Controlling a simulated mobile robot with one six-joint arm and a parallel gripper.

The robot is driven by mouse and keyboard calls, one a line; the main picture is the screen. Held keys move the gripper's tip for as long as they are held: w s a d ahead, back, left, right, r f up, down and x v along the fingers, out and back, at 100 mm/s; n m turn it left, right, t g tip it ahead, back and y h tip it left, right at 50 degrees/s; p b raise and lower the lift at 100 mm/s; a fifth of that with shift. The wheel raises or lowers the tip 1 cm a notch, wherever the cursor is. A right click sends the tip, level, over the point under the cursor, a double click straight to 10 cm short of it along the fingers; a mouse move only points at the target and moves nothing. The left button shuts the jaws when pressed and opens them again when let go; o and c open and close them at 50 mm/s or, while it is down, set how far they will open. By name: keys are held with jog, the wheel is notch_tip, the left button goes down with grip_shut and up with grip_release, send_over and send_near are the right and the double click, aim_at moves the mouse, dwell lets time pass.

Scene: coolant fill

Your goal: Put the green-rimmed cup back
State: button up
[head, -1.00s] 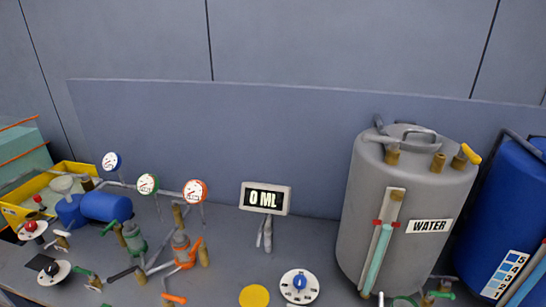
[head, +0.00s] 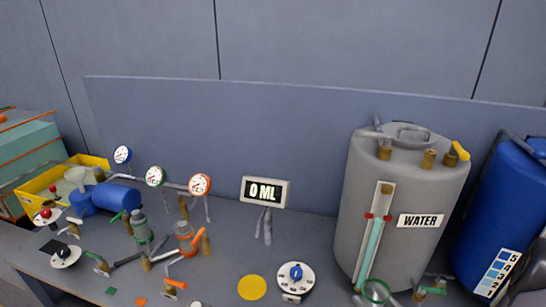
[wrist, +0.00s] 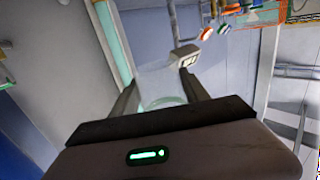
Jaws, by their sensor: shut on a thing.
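The green-rimmed cup (head: 376,291) shows in the head view at the bottom edge, in front of the water tank; its green rim is clear, its body mostly cut off. In the wrist view the clear cup (wrist: 163,98) sits between the two dark fingers of my gripper (wrist: 160,86), which is shut on it.
The grey water tank (head: 400,185) and a blue tank (head: 508,215) stand on the right. A "0 ML" display (head: 265,192), a dial (head: 296,277) and a yellow disc (head: 252,288) are mid-bench. Pipes, valves and gauges (head: 155,176) crowd the left, beside a yellow tray (head: 35,189).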

jog(key=w+a+r+m+t+h, duration=0.1)
jog(key=w+a+r+m+h, duration=0.15)
jog(key=a, duration=0.35)
jog(key=w+a+r+m+h, duration=0.2)
jog(key=w+a+h, duration=0.2)
jog(key=a, duration=0.2)
notch_tip(320, 180, down, 11)
jog(key=b, duration=1)
jog(key=shift+w+b, duration=0.25)
jog(key=shift+b, duration=0.15)
jog(key=shift+d, duration=0.1)
